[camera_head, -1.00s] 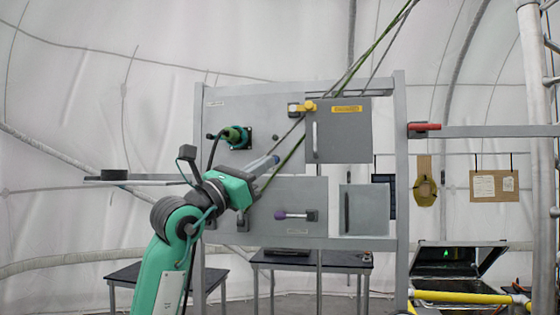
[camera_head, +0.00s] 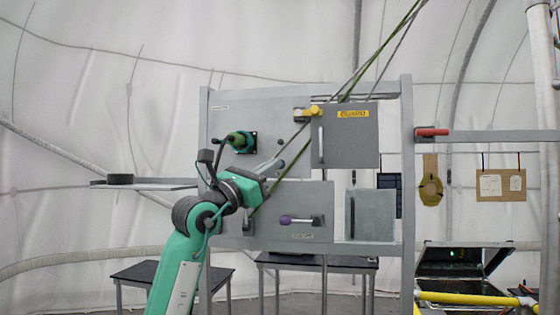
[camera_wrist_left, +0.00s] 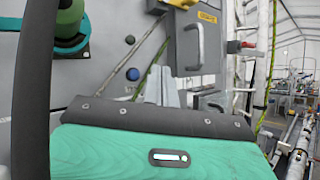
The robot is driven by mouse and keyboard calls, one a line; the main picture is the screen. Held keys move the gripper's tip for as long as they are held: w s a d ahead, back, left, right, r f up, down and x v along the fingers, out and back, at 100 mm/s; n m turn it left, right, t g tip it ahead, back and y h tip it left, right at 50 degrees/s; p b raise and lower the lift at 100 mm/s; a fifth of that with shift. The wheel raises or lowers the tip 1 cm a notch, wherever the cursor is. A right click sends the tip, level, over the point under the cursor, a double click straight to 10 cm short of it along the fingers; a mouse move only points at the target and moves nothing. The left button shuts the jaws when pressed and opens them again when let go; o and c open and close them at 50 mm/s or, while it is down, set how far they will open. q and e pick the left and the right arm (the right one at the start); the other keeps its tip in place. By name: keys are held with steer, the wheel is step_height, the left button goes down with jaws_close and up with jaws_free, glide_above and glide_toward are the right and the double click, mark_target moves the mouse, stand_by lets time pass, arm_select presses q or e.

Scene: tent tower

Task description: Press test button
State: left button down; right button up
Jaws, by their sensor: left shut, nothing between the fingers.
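A round blue button (camera_wrist_left: 132,73) shows on the grey panel in the left wrist view, with a small black knob (camera_wrist_left: 129,39) above it. The blue button also shows in the head view (camera_head: 281,163), just past the gripper tip. I cannot read a label that names the test button. My left gripper (camera_head: 274,164) is shut and empty in front of the panel. Its grey fingers also show in the left wrist view (camera_wrist_left: 160,84), to the right of the blue button. I cannot tell whether they touch the panel. My right gripper is not in view.
The grey panel (camera_head: 225,110) carries a green connector (camera_head: 240,141), a door (camera_head: 350,148) with a yellow label, a purple-knobbed handle (camera_head: 298,220) and a lower box (camera_head: 374,216). Green and grey ropes (camera_head: 375,60) slant across it. An open case (camera_head: 462,268) stands at right.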

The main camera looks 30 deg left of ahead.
arm_select(q)
steer(key=w, duration=0.3)
steer(key=shift+w+a+p, duration=0.2)
steer(key=shift+a+p, duration=0.1)
steer(key=shift+a, duration=0.1)
stand_by(1.1)
steer(key=shift+w, duration=0.1)
stand_by(0.7)
steer(key=shift+w+a, duration=0.1)
steer(key=shift+w, duration=0.2)
